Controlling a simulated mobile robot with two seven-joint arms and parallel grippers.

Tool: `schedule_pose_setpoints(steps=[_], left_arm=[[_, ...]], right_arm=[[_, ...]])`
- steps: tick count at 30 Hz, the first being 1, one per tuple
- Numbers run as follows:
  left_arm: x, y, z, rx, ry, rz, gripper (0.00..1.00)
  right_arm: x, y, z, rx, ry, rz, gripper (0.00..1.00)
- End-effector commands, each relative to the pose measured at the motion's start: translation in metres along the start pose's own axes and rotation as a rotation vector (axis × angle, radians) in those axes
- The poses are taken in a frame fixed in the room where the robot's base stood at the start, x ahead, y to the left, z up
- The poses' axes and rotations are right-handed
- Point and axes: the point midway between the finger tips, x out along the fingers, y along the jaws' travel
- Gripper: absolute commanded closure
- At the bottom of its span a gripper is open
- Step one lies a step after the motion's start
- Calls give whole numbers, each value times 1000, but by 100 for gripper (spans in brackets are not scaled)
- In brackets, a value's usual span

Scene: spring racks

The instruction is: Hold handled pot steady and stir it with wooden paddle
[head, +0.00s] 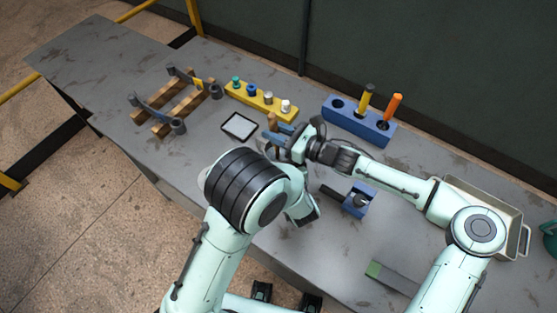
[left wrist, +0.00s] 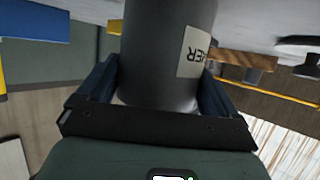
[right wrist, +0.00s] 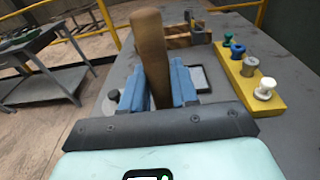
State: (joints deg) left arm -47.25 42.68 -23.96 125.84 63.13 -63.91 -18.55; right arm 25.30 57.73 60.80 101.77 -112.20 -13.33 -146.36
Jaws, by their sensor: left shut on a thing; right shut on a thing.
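My right gripper (head: 280,138) is shut on the wooden paddle (head: 272,120), over the middle of the table. In the right wrist view the paddle's handle (right wrist: 151,45) stands nearly upright between the blue fingers; its lower end is hidden. My left gripper (left wrist: 160,88) is shut around a dark grey cylinder (left wrist: 158,40) with a white label, apparently the pot. No handle of it shows in the left wrist view. In the head view my left arm hides the left fingers and most or all of the pot, so I cannot see the paddle's position inside it.
On the grey table (head: 95,55) are a wooden rack (head: 175,108), a yellow peg block (head: 258,100), a small framed pad (head: 239,126), a blue block (head: 355,121) with yellow and orange handles, a smaller blue holder (head: 357,201) and a beige tray (head: 510,215). The table's far left end is clear.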

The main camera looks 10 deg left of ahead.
Motion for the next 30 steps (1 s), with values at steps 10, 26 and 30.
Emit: schedule_pose_setpoints(steps=[10, 26, 30], left_arm=[[0, 0, 0, 0, 1, 0, 56], [0, 0, 0, 0, 1, 0, 56], [0, 0, 0, 0, 1, 0, 56]], right_arm=[[-1, 0, 12, -4, 1, 0, 100], [-5, 0, 50, -3, 0, -1, 100], [-6, 0, 59, -4, 0, -1, 100]])
